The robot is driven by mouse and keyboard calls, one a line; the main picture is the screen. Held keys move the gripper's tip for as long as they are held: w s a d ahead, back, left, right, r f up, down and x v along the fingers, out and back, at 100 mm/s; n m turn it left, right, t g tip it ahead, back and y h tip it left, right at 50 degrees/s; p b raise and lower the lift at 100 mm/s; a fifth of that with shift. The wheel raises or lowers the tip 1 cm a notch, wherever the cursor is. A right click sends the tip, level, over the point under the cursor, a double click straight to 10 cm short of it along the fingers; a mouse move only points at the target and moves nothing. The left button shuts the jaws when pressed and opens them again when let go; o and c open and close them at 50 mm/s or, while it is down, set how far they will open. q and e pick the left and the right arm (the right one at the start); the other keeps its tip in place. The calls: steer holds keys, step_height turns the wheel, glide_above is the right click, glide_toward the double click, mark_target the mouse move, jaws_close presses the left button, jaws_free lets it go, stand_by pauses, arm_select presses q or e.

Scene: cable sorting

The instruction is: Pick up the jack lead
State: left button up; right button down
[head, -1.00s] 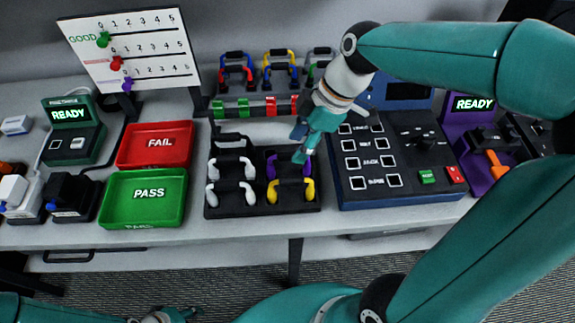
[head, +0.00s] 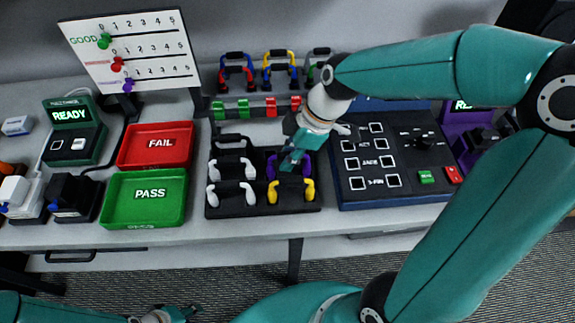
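Several short looped leads stand in a black tray (head: 245,207) at mid table: a black one (head: 232,138), two white ones (head: 213,172) on the left, a purple one (head: 271,170) and a yellow one (head: 309,191) on the right. No label shows which is the jack lead. My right gripper (head: 289,164) points down at the purple lead and partly covers it and the yellow one. Its fingers look close together, but whether they grip anything cannot be told. My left gripper (head: 178,314) is low at the bottom edge, partly cut off, away from the table.
A red FAIL tray (head: 155,145) and a green PASS tray (head: 145,200) lie left of the black tray. A dark tester panel (head: 400,185) stands right of it. A rack of coloured leads (head: 282,68) is behind. A white scoreboard (head: 132,48) stands at the back left.

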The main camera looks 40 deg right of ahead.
steer(key=shift+r, duration=0.1)
stand_by(0.3)
step_height(320, 180, up, 23)
steer(key=p, duration=0.4)
stand_by(0.4)
